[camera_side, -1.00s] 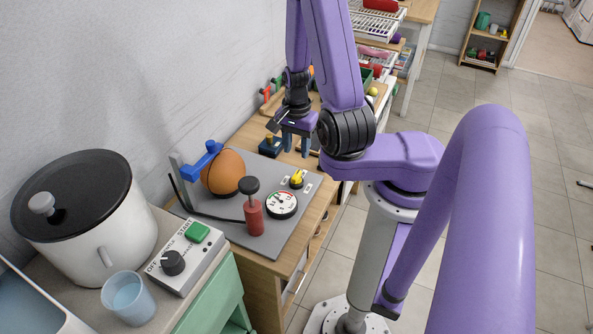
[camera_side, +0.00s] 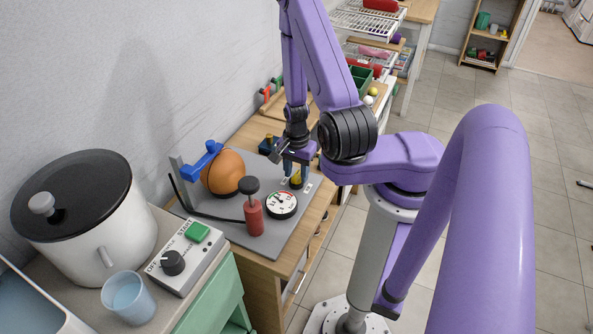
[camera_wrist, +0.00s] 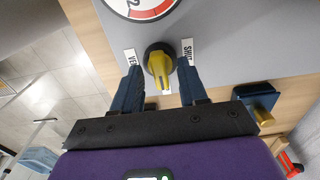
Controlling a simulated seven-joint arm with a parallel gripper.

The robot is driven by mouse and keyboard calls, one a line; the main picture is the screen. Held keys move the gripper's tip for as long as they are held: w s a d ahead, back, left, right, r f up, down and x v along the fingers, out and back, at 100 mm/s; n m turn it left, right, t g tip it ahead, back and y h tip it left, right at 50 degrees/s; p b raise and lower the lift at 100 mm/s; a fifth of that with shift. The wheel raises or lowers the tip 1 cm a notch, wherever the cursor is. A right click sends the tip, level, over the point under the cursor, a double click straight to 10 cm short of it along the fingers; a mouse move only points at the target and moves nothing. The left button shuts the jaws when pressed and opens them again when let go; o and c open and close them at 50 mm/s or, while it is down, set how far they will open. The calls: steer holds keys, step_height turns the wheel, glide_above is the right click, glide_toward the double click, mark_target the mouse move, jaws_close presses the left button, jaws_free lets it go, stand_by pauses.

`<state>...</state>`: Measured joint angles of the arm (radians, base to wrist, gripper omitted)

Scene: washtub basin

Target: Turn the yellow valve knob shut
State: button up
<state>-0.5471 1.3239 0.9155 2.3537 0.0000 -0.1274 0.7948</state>
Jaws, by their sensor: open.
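The yellow valve knob (camera_wrist: 159,66) sits on a dark round base on the grey panel (camera_wrist: 225,55), between two white labels, one reading SHUT (camera_wrist: 187,52). In the wrist view its yellow bar points roughly toward my gripper. My gripper (camera_wrist: 161,80) is open, with one blue finger on each side of the knob. I cannot tell whether either finger touches it. In the side view the knob (camera_side: 296,180) is partly hidden by my gripper (camera_side: 295,180), which points down over it.
A round gauge (camera_side: 281,204), a red pump with a black handle (camera_side: 253,219) and an orange ball under a blue clamp (camera_side: 223,172) share the panel. A blue block with a yellow part (camera_wrist: 257,98) sits right of my gripper in the wrist view.

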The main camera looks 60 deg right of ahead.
jaws_close()
steer(key=shift+n, duration=0.3)
steer(key=n, duration=0.3)
steer(key=shift+n, duration=0.4)
steer(key=n, duration=0.9)
steer(key=shift+n, duration=2.3)
